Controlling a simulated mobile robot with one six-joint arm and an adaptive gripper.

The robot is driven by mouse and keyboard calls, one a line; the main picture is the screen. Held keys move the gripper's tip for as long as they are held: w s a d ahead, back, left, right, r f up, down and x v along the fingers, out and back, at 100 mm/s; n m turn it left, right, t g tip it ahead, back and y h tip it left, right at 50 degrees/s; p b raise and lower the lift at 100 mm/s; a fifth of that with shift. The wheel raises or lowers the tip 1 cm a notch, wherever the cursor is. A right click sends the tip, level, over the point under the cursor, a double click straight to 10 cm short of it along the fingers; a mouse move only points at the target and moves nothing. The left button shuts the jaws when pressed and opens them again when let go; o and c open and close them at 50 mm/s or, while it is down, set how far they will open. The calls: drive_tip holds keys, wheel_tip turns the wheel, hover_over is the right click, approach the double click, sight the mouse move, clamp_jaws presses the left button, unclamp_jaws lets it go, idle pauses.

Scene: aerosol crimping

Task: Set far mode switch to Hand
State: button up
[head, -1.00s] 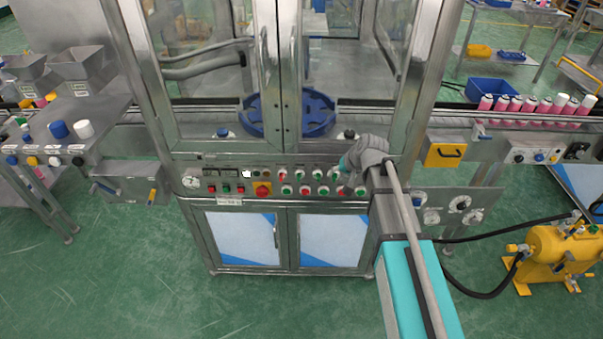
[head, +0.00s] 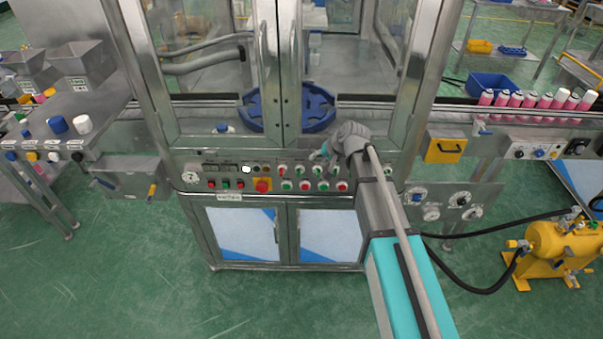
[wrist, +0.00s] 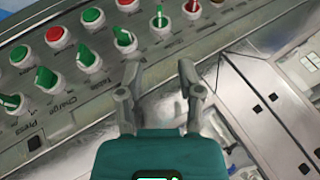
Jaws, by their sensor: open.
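The front panel carries a row of rotary switches on white collars. In the wrist view these include a green switch (wrist: 124,37) with a tilted handle, another green switch (wrist: 160,20) with its handle more upright, and a red-handled switch (wrist: 192,8). I cannot tell which is the far mode switch; the mode labels are not readable. My gripper (wrist: 160,80) is open and empty, its fingertips short of the switch row and apart from it. In the head view my gripper (head: 319,155) is just above the right part of the panel and hides some of it.
A row of green and red push buttons (head: 304,186) lies below the switches. A red-on-yellow stop button (head: 263,186) is to the left. Glass doors in metal frames (head: 283,80) rise above the panel. A blue round turntable (head: 255,108) is behind them.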

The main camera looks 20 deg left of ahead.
sight(302, 171)
drive_tip(key=shift+b+x, duration=4.85)
drive_tip(key=shift+x, duration=1.45)
drive_tip(key=shift+c, duration=0.3)
clamp_jaws()
